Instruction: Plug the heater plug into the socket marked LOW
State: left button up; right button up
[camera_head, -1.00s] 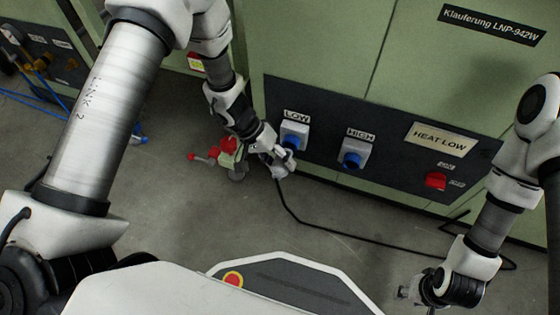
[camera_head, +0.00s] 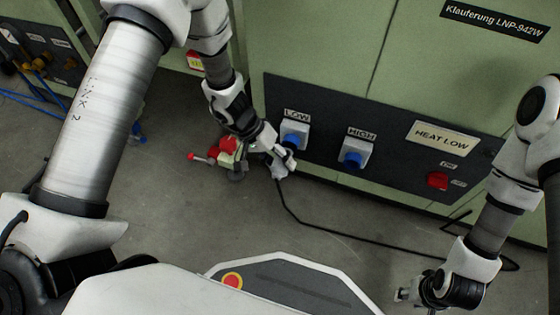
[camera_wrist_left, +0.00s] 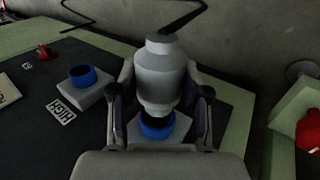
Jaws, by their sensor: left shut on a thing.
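The heater plug (camera_wrist_left: 165,68) is a grey, bottle-shaped body with a black cord (camera_head: 345,235). My left gripper (camera_head: 284,162) is shut on it, with one finger on each side in the left wrist view (camera_wrist_left: 160,92). The socket marked LOW (camera_head: 294,134) is a light box with a blue ring on the dark panel. In the left wrist view its blue ring (camera_wrist_left: 157,130) shows just past the plug's narrow end. I cannot tell whether the plug is inside it or just in front. My right gripper (camera_head: 403,294) is low at the right, away from the panel; its jaws are unclear.
A valve with red parts (camera_head: 228,150) stands left of my left gripper. The cord lies across the open floor.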

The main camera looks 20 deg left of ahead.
aim_at(285, 149)
pick_arm(q)
jog(key=shift+w, duration=0.2)
jog(key=shift+w, duration=0.25)
jog(key=shift+w+p, duration=0.6)
jog(key=shift+w, duration=0.9)
jog(key=o, duration=1.4)
jog(key=shift+r, duration=0.1)
